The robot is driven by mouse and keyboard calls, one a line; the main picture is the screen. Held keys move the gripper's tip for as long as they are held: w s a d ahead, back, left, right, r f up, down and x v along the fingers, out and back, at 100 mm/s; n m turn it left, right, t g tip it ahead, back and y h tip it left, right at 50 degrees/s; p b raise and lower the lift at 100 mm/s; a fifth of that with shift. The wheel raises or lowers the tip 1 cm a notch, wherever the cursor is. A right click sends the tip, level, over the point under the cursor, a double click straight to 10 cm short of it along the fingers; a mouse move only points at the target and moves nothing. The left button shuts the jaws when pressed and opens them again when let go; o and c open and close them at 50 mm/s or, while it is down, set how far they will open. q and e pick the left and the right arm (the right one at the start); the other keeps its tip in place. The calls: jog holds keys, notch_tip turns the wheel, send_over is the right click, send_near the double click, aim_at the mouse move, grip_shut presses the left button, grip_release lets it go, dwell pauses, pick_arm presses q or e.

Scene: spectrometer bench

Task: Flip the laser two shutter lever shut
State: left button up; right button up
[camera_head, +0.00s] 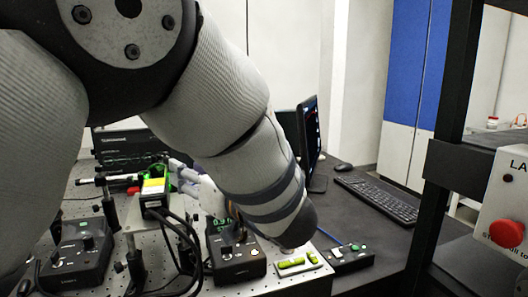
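My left arm comes in from the upper left and crosses the view. My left gripper (184,174) is partly hidden behind my wrist, and its pale fingers reach left beside a bright green part (157,170) on the optical bench. I cannot tell the finger gap or whether they touch that part. A block with a yellow label (154,187) stands just in front, with a small red piece (133,190) to its left. I cannot make out which part is the laser two shutter lever or how it is set. My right gripper is not in view.
A black control box (80,262) stands at left, another with a green display (237,262) at centre. A plate with yellow-green pieces (297,263) and a button box (347,258) lie to the right. Cables (180,228) cross the bench. A red-button panel (507,232) stands at right.

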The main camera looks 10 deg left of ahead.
aim_at(166, 160)
pick_arm(q)
jog(key=x, duration=1)
